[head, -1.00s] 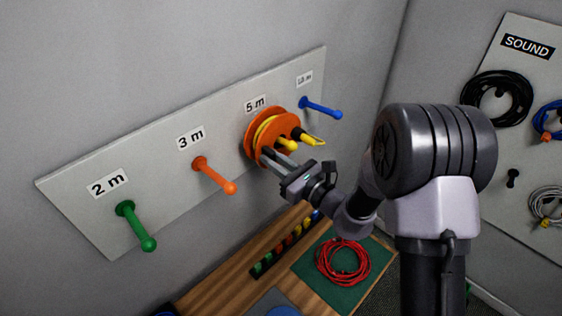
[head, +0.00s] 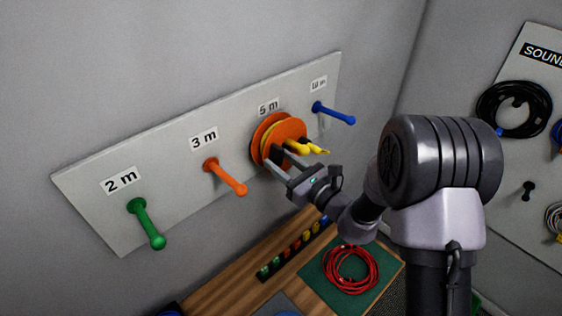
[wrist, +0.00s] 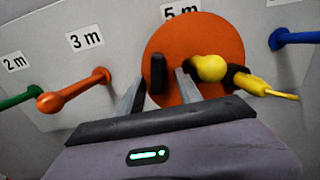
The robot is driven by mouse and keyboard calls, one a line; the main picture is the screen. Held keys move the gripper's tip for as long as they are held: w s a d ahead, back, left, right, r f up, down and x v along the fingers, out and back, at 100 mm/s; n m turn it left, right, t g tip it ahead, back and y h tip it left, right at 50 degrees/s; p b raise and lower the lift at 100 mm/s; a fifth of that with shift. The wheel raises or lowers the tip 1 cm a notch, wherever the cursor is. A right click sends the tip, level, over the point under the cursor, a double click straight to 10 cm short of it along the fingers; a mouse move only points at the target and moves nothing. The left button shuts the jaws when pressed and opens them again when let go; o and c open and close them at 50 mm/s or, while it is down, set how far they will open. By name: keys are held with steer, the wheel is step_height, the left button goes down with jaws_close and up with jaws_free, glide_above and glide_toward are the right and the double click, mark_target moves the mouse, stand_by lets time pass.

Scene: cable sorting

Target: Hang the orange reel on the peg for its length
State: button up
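The orange reel (head: 285,132) with yellow cable wound on it is on the yellow peg (head: 297,149) under the 5 m label (head: 268,107). The peg's round yellow end (wrist: 208,68) sticks out through the reel's front face in the wrist view. A yellow and black cable plug (wrist: 265,87) hangs at the reel's right side. My gripper (head: 277,160) is at the reel's lower front. In the wrist view my gripper (wrist: 158,83) is open, with its fingers on either side of a black grip (wrist: 157,73) on the reel and gaps visible. The reel's back is hidden.
The green 2 m peg (head: 148,226), orange 3 m peg (head: 226,177) and blue peg (head: 335,113) are bare. Below, a red cable coil (head: 350,270) lies on a green mat on the wooden table (head: 226,284). Black cable hangs on the right-hand board.

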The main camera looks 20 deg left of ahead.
steer(key=b+v, duration=0.2)
steer(key=v, duration=1.5)
steer(key=shift+d+b, duration=0.25)
steer(key=shift+b, duration=0.15)
